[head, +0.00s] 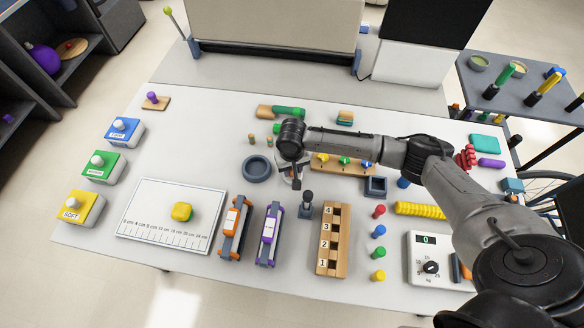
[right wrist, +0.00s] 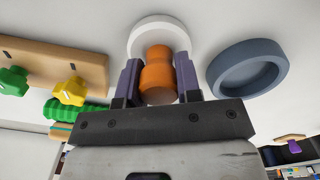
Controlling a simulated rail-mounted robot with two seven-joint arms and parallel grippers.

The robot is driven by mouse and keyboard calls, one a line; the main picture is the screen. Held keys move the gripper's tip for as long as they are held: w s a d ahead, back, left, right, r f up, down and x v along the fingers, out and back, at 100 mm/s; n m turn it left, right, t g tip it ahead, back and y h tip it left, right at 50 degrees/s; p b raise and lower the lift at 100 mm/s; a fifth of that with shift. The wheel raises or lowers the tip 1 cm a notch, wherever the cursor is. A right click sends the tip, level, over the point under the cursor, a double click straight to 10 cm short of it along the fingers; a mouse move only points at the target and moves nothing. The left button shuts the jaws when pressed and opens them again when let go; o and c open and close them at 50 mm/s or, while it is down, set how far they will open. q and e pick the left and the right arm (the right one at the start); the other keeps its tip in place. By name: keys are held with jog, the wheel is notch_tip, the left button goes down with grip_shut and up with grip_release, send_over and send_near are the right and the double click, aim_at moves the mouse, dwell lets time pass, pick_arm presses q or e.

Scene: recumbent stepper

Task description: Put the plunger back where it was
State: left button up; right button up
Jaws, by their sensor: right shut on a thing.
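My right gripper (head: 293,178) is low over the middle of the white table. In the right wrist view its two fingers (right wrist: 158,82) are shut on an orange, waisted cylindrical piece, which looks like the plunger (right wrist: 158,70). A white round piece (right wrist: 158,24) shows right behind the orange piece; I cannot tell whether they touch or are joined. In the head view my gripper and arm mostly hide the orange piece. A blue-grey ring (head: 257,168) lies just left of the gripper; it also shows in the right wrist view (right wrist: 248,68). My left gripper is not in view.
A wooden board with coloured star knobs (head: 344,165) lies close right of the gripper. A small dark-grey lever (head: 306,205) and a numbered wooden block (head: 332,240) stand nearer. A white ruled board (head: 150,215) lies at left. Little free room surrounds the gripper.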

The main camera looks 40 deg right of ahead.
jog(key=o, duration=0.8)
jog(key=shift+o, duration=0.2)
jog(key=shift+r, duration=0.2)
notch_tip(320, 180, up, 10)
jog(key=p, duration=0.2)
jog(key=shift+w+r+p, duration=0.1)
jog(key=shift+r+p, duration=0.15)
jog(key=shift+p, duration=0.15)
jog(key=shift+r, duration=0.65)
